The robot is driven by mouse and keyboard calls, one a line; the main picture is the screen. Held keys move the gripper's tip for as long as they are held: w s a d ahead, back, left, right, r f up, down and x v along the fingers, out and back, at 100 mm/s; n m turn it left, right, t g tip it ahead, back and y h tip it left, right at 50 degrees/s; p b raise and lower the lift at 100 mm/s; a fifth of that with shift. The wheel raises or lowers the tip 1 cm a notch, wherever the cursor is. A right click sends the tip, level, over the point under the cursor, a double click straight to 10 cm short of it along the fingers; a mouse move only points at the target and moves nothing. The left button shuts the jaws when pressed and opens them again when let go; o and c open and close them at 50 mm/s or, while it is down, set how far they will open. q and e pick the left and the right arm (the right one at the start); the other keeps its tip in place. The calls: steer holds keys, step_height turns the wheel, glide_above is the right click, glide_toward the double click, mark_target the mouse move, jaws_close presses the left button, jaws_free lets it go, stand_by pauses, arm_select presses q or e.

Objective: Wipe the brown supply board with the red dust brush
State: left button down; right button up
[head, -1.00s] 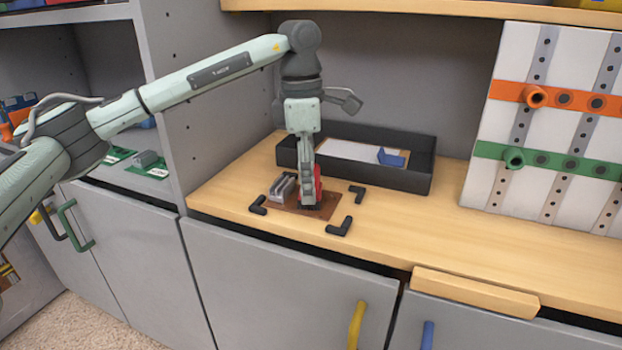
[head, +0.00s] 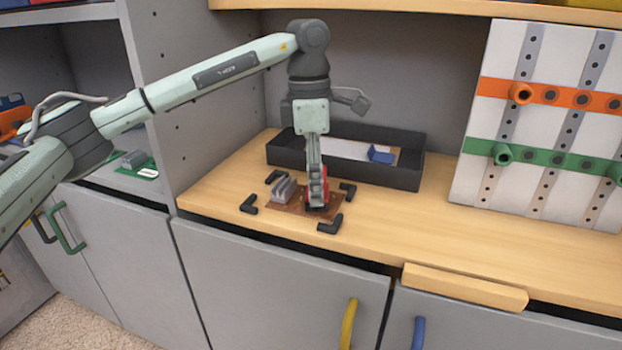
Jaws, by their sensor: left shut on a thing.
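The brown supply board (head: 290,208) lies flat on the wooden counter, between black corner brackets. A grey finned part (head: 283,189) stands on its left side. My left gripper (head: 317,192) points down over the right part of the board and is shut on the red dust brush (head: 325,189). The brush is mostly hidden by the fingers; its dark lower end is at the board's surface, though I cannot tell how firmly it touches. My right gripper is not in view.
Black corner brackets (head: 330,225) surround the board. A black tray (head: 400,177) with a blue item (head: 381,154) stands behind. A white panel (head: 475,180) with orange and green rails stands at right. The counter (head: 400,225) between is clear.

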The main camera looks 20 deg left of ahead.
arm_select(q)
steer(key=shift+d, duration=0.8)
steer(key=shift+s+d+f, duration=0.15)
steer(key=shift+d, duration=1.1)
steer(key=r+p, duration=0.1)
steer(key=r, duration=0.1)
steer(key=r+p, duration=0.2)
steer(key=shift+d+r, duration=0.2)
steer(key=shift+r, duration=0.2)
steer(key=r, duration=0.1)
steer(key=r+p, duration=0.2)
steer(key=shift+a+r, duration=0.25)
steer(key=shift+a, duration=0.05)
